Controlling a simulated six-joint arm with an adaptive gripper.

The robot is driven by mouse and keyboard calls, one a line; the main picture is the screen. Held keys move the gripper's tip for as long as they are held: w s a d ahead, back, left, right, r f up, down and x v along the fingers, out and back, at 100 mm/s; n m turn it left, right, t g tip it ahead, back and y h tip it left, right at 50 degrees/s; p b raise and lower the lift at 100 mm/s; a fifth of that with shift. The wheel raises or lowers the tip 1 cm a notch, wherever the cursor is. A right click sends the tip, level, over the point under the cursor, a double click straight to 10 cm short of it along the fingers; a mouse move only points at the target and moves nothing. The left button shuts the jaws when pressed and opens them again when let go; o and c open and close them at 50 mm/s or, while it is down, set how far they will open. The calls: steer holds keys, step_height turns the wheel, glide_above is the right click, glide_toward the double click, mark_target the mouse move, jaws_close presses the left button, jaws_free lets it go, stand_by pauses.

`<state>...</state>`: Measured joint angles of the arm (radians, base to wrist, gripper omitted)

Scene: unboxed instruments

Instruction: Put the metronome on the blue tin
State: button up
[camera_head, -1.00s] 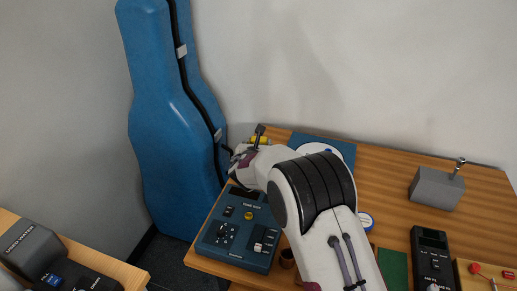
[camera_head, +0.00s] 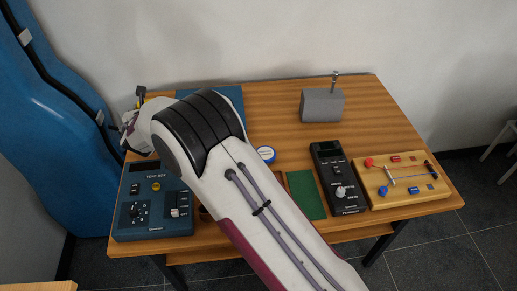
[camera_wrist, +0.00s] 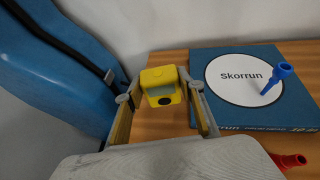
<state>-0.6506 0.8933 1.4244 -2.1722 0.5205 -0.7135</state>
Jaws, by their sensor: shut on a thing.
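The yellow metronome (camera_wrist: 163,83), a small box with a pale display and a dark round spot, is between the fingers of my gripper (camera_wrist: 160,94) in the wrist view. My gripper is shut on it, left of the flat blue tin. The blue tin (camera_wrist: 215,118) lies on the table, with a white disc lettered "Skorrun" on its lid. A blue mouthpiece-like piece (camera_wrist: 274,79) appears to stand on that disc. In the head view the tin (camera_head: 238,93) is partly behind my arm, and my gripper (camera_head: 128,122) is mostly hidden.
A blue Tone Box (camera_head: 152,200) stands at the table's front left. A blue instrument case (camera_head: 50,130) stands left.

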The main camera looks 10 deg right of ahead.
steer(key=s+d+r+m+h, duration=0.1)
steer(key=d+r, duration=1)
steer(key=d, duration=0.3)
steer(key=d+r, duration=1.1)
steer(key=d, duration=0.3)
steer(key=s+d+r, duration=0.4)
steer(key=s+d, duration=0.4)
steer(key=d, duration=0.1)
steer(key=s+d+r, duration=0.4)
steer(key=s+d, duration=0.4)
steer(key=d, duration=0.1)
steer(key=w+a+f+n+g+y, duration=0.1)
steer(key=w+f+n+y, duration=0.2)
steer(key=f, duration=0.8)
steer(key=w+a+f+n+g+y, duration=0.1)
steer(key=w+a+f+n+y, duration=0.15)
steer(key=f, duration=0.85)
steer(key=a+f+n+g+y, duration=0.5)
steer(key=f+n+g, duration=0.1)
steer(key=n, duration=0.1)
steer(key=shift+s+f, duration=0.15)
steer(key=shift+f, duration=0.1)
